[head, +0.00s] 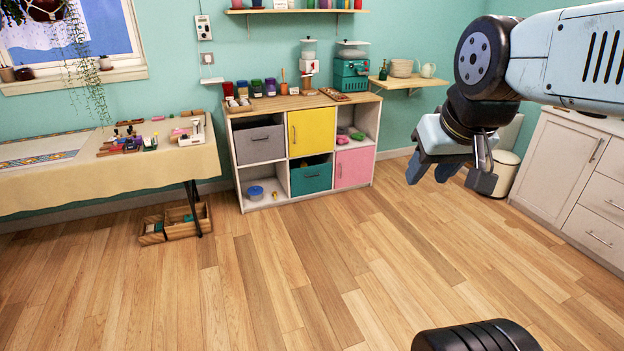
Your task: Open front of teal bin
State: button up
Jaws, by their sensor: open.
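The teal bin (311,179) sits in the lower middle compartment of a white cube shelf (281,185) with a wooden top, against the far wall. Its front faces me, with a small handle at its middle. A dark gap shows above the bin, with something yellowish in it too small to make out. My gripper (459,178) hangs at the upper right, open and empty. It is in the air, well to the right of the bin in the picture and much nearer to me.
A grey bin (260,143), yellow door (312,131) and pink door (354,166) share the shelf. A cloth-covered table (90,165) stands left, with a wooden crate (175,222) beneath. White drawers (575,180) and a bin (503,172) stand right. The wooden floor (260,290) before the shelf is clear.

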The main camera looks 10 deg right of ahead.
aim_at(305, 170)
jog(key=u, duration=0.35)
jog(key=i, duration=1.35)
jog(key=u, duration=0.45)
jog(key=i, duration=1.1)
jog(key=z, duration=0.45)
jog(key=i, duration=1.45)
jog(key=z, duration=0.5)
